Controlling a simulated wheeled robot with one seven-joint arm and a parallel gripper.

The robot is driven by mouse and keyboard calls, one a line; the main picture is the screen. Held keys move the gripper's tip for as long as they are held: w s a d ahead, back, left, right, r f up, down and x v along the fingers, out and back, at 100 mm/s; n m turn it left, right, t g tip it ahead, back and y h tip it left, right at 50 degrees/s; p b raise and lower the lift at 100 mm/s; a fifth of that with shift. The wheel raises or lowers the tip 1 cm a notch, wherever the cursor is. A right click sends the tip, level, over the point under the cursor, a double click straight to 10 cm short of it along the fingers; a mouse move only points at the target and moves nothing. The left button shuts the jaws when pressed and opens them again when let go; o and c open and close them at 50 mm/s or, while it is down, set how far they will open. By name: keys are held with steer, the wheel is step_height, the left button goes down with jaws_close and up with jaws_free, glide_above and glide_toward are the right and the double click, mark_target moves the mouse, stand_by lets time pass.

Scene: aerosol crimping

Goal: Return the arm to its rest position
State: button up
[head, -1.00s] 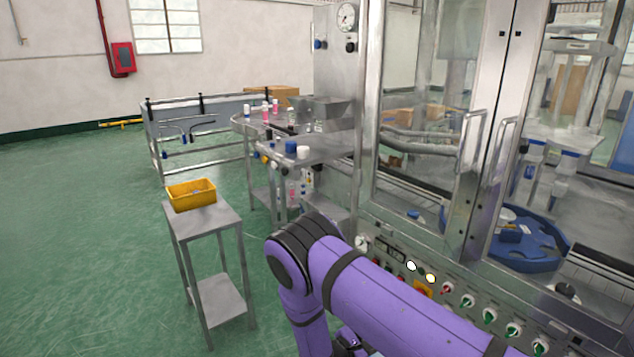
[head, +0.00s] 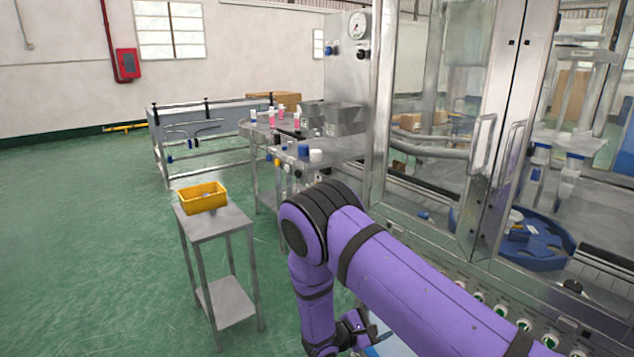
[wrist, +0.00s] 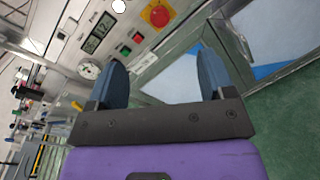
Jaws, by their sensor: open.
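My purple arm (head: 400,262) reaches across the lower right of the head view, bent at a dark elbow joint, with the forearm hanging down. My gripper (wrist: 162,82) shows in the wrist view with its two blue-grey fingers spread apart and nothing between them. Beyond the fingers is the machine's control panel (wrist: 75,62), with a display, a gauge, small buttons and a red stop button (wrist: 159,13) on a yellow base. The fingers look apart from the panel. In the head view only a dark part near the gripper shows at the bottom, and my arm covers part of the panel.
A small steel stand (head: 216,222) with a yellow bin (head: 202,197) is left of my arm. The glass-doored machine (head: 440,130) is close on the right. A steel side table (head: 340,150) with small bottles and caps stands behind. The green floor (head: 80,260) at left is clear.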

steer(key=s+d+r+m+g+y, duration=0.2)
steer(key=d+r+m+g, duration=0.15)
steer(key=r, duration=0.65)
steer(key=s+d+r+m+g+y, duration=0.2)
steer(key=s+d+r+m, duration=0.15)
steer(key=r, duration=0.65)
steer(key=s+d+r+m+g+y, duration=0.2)
steer(key=d+r+m+g, duration=0.15)
steer(key=r, duration=0.65)
steer(key=s+d+r+m+t+y, duration=0.1)
steer(key=s+r+m+t+y, duration=0.2)
steer(key=s+r, duration=0.5)
steer(key=s+d+r+m+t+y, duration=0.2)
steer(key=s+r+y, duration=0.4)
steer(key=s, duration=1)
steer(key=shift+s+d+r+m+t, duration=0.3)
steer(key=shift+r+m+t, duration=0.5)
steer(key=shift+r, duration=0.7)
steer(key=shift+c, duration=0.4)
